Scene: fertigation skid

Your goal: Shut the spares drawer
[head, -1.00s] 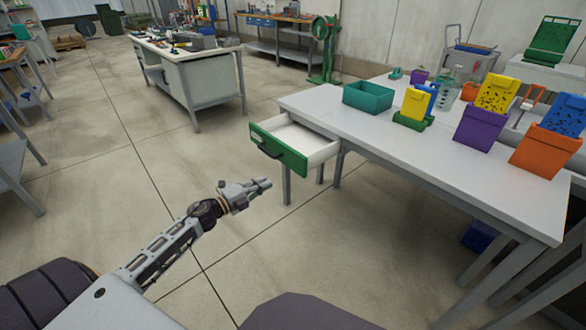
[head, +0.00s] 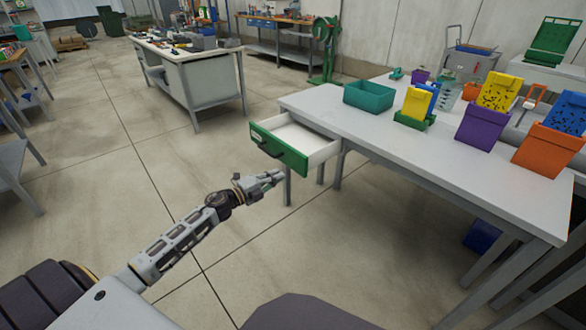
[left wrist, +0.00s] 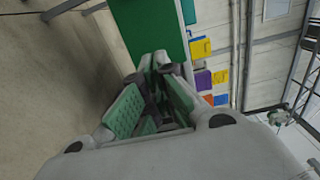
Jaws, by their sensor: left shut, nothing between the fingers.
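The spares drawer has a green front (head: 278,149) with a dark handle and a pale, empty-looking inside. It stands pulled out from the left end of the grey-white table (head: 400,150). My left gripper (head: 277,177) is shut and empty, just below and in front of the drawer front in the head view. In the left wrist view the shut fingers (left wrist: 155,62) point at the green drawer front (left wrist: 150,25), close to it. I cannot tell whether they touch it. My right gripper is not in view.
A teal bin (head: 369,96) stands on the table near the drawer. Yellow, purple and orange holders (head: 481,129) stand further right. A table leg (head: 287,186) is close to my left gripper.

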